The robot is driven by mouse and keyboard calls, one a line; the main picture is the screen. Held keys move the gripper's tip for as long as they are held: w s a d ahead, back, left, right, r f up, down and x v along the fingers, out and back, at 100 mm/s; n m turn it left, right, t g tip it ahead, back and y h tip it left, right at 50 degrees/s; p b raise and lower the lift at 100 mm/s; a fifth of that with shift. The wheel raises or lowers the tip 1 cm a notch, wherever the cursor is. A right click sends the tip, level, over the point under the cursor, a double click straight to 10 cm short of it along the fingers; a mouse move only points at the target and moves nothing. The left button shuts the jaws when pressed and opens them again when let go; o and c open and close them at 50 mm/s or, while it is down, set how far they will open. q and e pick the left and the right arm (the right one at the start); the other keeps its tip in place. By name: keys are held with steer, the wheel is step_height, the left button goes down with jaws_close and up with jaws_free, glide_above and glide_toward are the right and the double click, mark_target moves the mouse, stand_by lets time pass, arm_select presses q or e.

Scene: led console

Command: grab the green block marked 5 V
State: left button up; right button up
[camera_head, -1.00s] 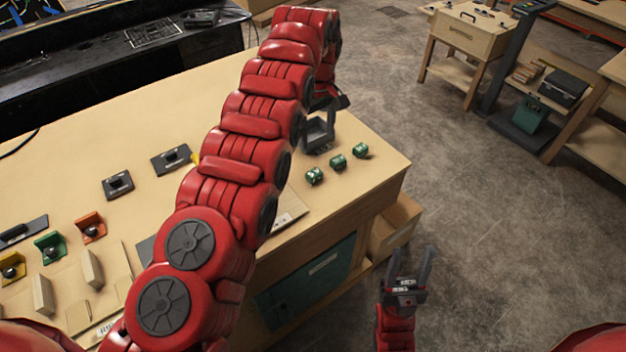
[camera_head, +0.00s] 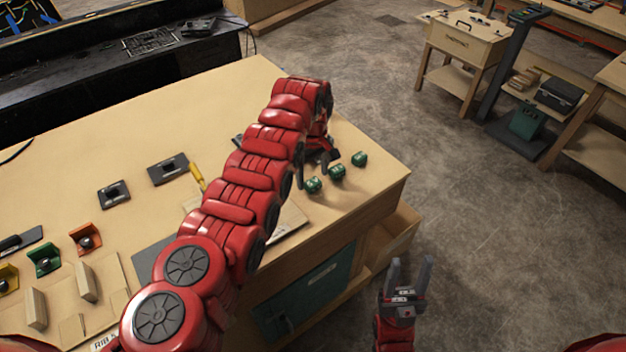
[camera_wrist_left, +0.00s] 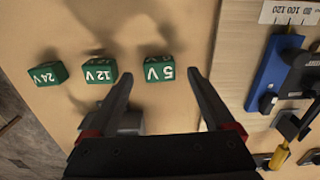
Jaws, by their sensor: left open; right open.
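The green block marked 5 V (camera_wrist_left: 159,69) lies on the table in the left wrist view, just beyond and between my left gripper's fingertips (camera_wrist_left: 160,78). In the head view it is the leftmost of three green blocks (camera_head: 313,186). My left gripper (camera_head: 312,172) is open and empty just behind and above it, partly hidden by its own arm. A 12 V block (camera_wrist_left: 100,70) and a 24 V block (camera_wrist_left: 48,73) stand in a row to its left in the wrist view. My right gripper (camera_head: 410,268) is open and empty beside the table, over the floor.
A pale board with a blue part (camera_wrist_left: 272,72) and dark parts lies right of the blocks in the wrist view. A yellow tool (camera_head: 197,176) and black switch plates (camera_head: 168,169) are on the table (camera_head: 100,150). The table's right edge is close to the blocks.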

arm_select(q)
steer(key=shift+s+f, duration=0.1)
steer(key=shift+f, duration=0.9)
jaws_close()
